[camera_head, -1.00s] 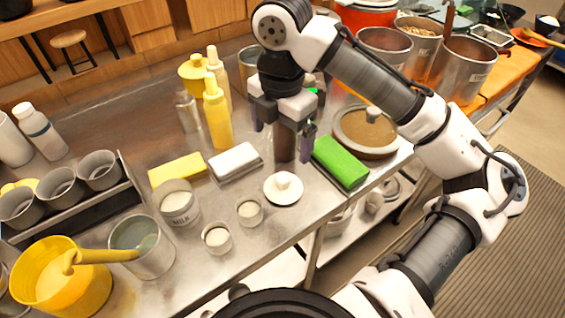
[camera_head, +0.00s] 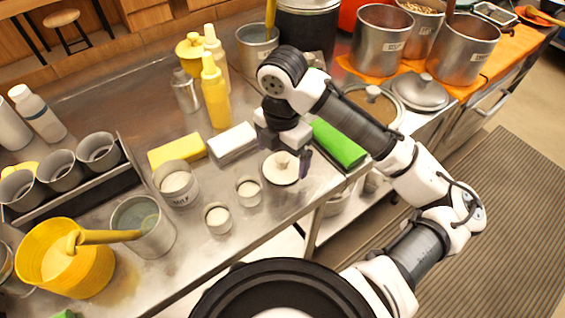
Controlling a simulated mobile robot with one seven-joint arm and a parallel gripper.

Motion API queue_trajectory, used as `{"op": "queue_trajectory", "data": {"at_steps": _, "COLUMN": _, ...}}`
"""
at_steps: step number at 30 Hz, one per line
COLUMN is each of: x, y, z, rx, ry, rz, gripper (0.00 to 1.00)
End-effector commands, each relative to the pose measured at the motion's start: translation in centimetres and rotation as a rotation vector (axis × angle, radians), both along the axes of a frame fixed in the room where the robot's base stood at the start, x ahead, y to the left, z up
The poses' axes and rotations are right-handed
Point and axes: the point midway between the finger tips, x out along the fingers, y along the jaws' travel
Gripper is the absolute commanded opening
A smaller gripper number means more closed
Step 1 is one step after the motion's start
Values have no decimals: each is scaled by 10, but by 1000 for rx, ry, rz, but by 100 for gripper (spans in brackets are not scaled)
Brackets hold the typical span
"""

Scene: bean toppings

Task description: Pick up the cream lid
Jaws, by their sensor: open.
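The cream lid (camera_head: 281,177) is a small round pale disc with a knob on top. It lies on the steel counter near the front edge. My gripper (camera_head: 284,163) is just above it, pointing down, with its jaws open. The right finger shows beside the lid's right side. The left finger is mostly hard to make out, and the gripper body covers the view just behind the lid. I cannot tell whether a finger touches the lid.
A green sponge (camera_head: 338,143) lies close to the right of my gripper. A white block (camera_head: 233,143) and a yellow sponge (camera_head: 177,151) lie left. Small cups (camera_head: 249,191) stand left of the lid. A yellow bottle (camera_head: 215,95) stands behind.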

Motion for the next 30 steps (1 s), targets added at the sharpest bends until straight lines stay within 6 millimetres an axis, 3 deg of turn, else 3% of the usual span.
{"op": "queue_trajectory", "data": {"at_steps": 5, "x": 0, "y": 0, "z": -19, "rx": 0, "ry": 0, "rz": -2, "gripper": 96}}
{"op": "queue_trajectory", "data": {"at_steps": 12, "x": 0, "y": 0, "z": -21, "rx": 0, "ry": 0, "rz": -1, "gripper": 96}}
{"op": "queue_trajectory", "data": {"at_steps": 19, "x": 0, "y": 0, "z": -21, "rx": -1, "ry": -1, "rz": -1, "gripper": 67}}
{"op": "queue_trajectory", "data": {"at_steps": 30, "x": 0, "y": 0, "z": -18, "rx": -1, "ry": -1, "rz": -2, "gripper": 66}}
